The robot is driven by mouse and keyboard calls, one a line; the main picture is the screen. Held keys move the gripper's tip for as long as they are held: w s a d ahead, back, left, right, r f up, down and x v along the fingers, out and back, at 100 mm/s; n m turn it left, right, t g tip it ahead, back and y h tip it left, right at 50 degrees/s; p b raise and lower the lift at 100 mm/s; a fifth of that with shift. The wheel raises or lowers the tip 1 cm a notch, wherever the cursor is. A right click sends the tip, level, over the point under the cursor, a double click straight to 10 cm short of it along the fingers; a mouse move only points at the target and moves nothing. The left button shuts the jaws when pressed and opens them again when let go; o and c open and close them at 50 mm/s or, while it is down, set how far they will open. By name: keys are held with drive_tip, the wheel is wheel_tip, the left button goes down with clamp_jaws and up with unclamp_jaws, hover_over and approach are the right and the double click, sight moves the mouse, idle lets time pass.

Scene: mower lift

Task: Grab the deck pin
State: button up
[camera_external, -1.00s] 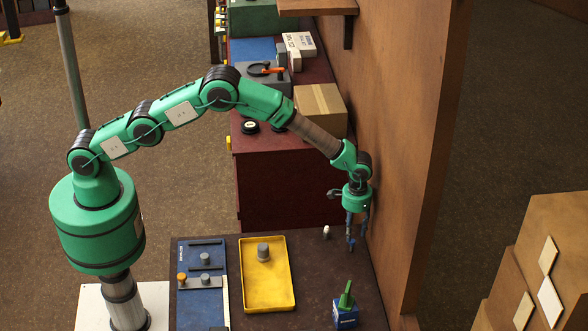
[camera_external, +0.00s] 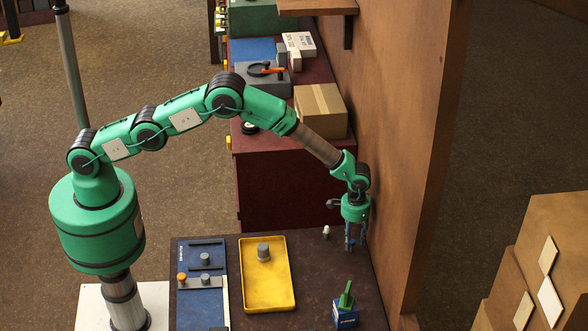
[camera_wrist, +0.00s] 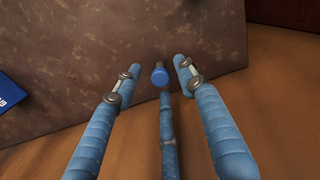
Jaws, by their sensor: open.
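A brown wall (camera_external: 400,150) rises close to the right of my gripper. A small white-topped piece (camera_external: 326,232) stands just left of it. A yellow tray (camera_external: 284,296), a blue board (camera_external: 190,312) and a blue box with a green top (camera_external: 345,317) are on the table.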

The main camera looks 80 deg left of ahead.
sight(352, 240)
drive_tip(key=shift+f, duration=1.55)
clamp_jaws()
